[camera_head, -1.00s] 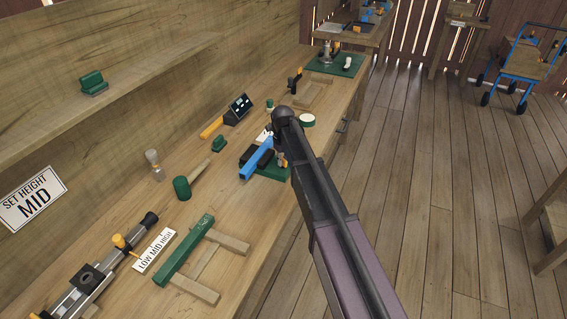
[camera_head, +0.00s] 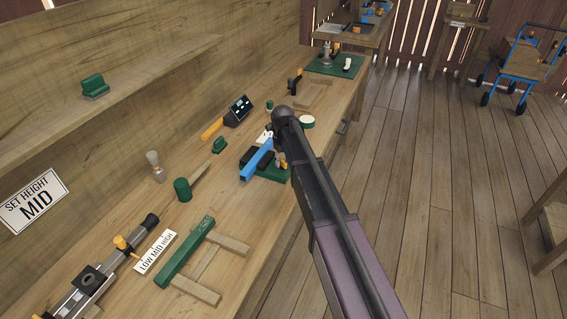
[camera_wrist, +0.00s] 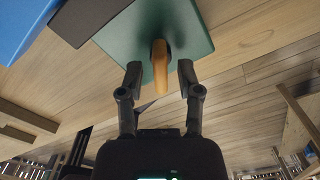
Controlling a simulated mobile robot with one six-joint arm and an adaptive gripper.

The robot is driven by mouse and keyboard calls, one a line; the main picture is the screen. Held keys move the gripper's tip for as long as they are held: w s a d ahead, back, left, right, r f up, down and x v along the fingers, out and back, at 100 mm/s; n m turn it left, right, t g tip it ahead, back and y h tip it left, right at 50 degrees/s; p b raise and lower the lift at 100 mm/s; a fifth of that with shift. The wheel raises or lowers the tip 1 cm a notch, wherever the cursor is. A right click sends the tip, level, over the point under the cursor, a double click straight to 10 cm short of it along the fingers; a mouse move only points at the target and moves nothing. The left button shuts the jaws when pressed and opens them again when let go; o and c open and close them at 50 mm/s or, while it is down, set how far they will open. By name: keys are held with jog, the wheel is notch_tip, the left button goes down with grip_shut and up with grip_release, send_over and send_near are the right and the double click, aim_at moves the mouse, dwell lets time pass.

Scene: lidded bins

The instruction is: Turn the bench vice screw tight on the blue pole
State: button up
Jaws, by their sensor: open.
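The blue pole (camera_head: 256,161) lies between the dark jaws of the bench vice (camera_head: 265,159) on a green base (camera_head: 274,174), near the bench's front edge. In the wrist view the pole (camera_wrist: 22,28) shows at upper left, beside a dark jaw (camera_wrist: 98,18) and the green base (camera_wrist: 188,25). The orange-brown screw handle (camera_wrist: 160,67) points toward my palm. My gripper (camera_wrist: 159,78) is open, with one finger on each side of the handle and visible gaps. In the head view my arm hides most of the gripper and the screw.
A green-topped wooden frame (camera_head: 185,252), a mallet (camera_head: 184,188) and a LOW MID HIGH slide device (camera_head: 100,275) occupy the near bench. A dark block with an orange handle (camera_head: 236,110) stands behind the vice.

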aim_at(283, 160)
jog(key=shift+r+p, duration=1.8)
jog(key=shift+r, duration=0.25)
jog(key=shift+c, duration=0.4)
